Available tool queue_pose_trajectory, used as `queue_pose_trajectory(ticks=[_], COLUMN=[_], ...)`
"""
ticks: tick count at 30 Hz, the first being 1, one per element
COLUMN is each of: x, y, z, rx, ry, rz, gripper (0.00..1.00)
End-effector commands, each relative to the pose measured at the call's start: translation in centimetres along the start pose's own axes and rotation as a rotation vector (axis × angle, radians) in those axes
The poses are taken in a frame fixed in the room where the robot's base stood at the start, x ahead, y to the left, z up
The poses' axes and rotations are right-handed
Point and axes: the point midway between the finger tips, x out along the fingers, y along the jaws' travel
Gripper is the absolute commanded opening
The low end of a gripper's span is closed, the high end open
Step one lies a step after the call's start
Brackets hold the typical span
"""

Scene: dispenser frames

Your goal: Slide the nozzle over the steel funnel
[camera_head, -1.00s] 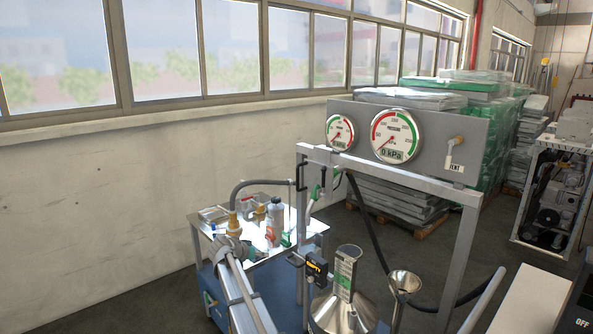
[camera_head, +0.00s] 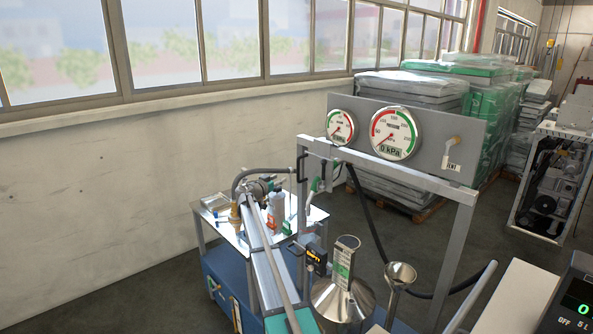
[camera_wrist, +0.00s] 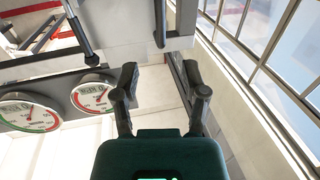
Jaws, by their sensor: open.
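A green-handled piece, seemingly the nozzle (camera_head: 313,191), hangs at the left post of the grey dispenser frame in the head view; it is small and partly hidden there. A small steel funnel (camera_head: 400,273) stands upright at the lower right, in front of the frame. A larger steel cone-shaped vessel (camera_head: 343,300) with a tall labelled neck is left of it. My gripper (camera_wrist: 162,100) is open and empty in the wrist view, its two dark fingers spread with pale wall behind them. In the head view my arm's end is left of the frame, above the trolley, apart from the nozzle.
The frame's panel carries two gauges (camera_head: 397,133) and a valve handle. A black hose (camera_head: 375,225) loops down behind the frame. Wrapped pallets (camera_head: 410,100) stand behind. Floor left of the trolley is clear.

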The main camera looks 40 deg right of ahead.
Motion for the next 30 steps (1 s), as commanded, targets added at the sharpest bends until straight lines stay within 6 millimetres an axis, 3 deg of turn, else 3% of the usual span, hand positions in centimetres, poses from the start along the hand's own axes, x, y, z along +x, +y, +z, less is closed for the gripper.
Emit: queue_pose_trajectory(ticks=[11,30], x=[1.6,10.8], y=[0.0,0.0], z=[0.0,0.0], rx=[-0.001,-0.001], ry=[-0.001,-0.002], rz=[0.002,0.003], gripper=[0.57,0.57])
